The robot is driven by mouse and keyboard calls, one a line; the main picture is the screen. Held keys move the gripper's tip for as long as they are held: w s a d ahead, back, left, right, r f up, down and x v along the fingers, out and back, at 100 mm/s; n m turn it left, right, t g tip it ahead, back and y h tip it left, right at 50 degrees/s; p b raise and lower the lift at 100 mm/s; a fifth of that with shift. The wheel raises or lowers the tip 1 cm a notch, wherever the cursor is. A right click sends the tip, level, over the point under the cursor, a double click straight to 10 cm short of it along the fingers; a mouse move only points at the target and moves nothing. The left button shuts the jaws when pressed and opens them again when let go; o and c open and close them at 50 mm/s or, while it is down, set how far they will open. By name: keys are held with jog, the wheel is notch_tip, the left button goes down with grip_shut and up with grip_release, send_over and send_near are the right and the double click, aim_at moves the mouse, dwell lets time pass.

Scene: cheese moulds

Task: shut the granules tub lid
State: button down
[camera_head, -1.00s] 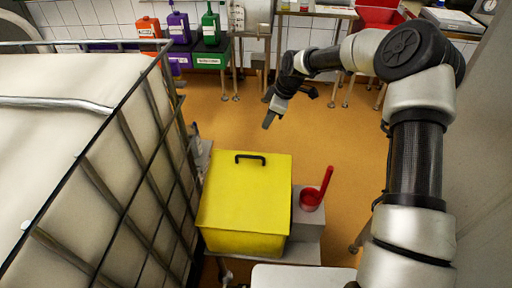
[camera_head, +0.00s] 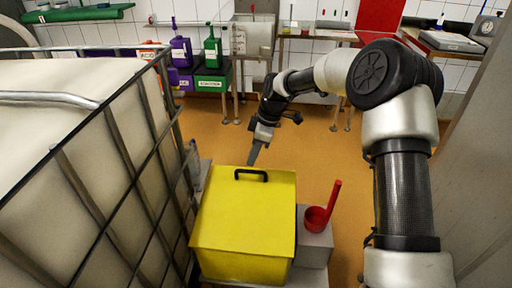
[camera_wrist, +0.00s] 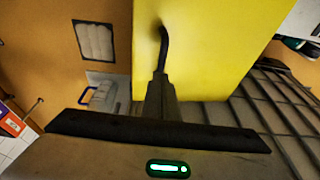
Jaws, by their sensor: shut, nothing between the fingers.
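The granules tub (camera_head: 243,262) is a yellow box in the lower middle of the head view. Its yellow lid (camera_head: 243,215) lies down over the top, with no gap that I can see. A black handle (camera_head: 251,175) is at the lid's far edge. My gripper (camera_head: 252,162) is shut and empty, pointing down just beyond that far edge, close to the handle. In the wrist view the shut fingers (camera_wrist: 160,80) are seen against the yellow lid (camera_wrist: 215,45), with the black handle (camera_wrist: 164,48) just past their tips. I cannot tell whether they touch.
A red scoop (camera_head: 321,214) stands on a grey block (camera_head: 316,247) right of the tub. A caged white tank (camera_head: 75,150) stands close on the left. Benches and jugs (camera_head: 212,52) line the back wall. The orange floor behind the tub is open.

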aim_at(250, 178)
jog(key=shift+f, duration=1.15)
jog(key=f, duration=0.2)
jog(key=w+f+b, duration=0.1)
jog(key=f, duration=0.1)
jog(key=shift+w, duration=0.2)
jog(key=shift+d+f, duration=0.1)
jog(key=shift+f, duration=0.05)
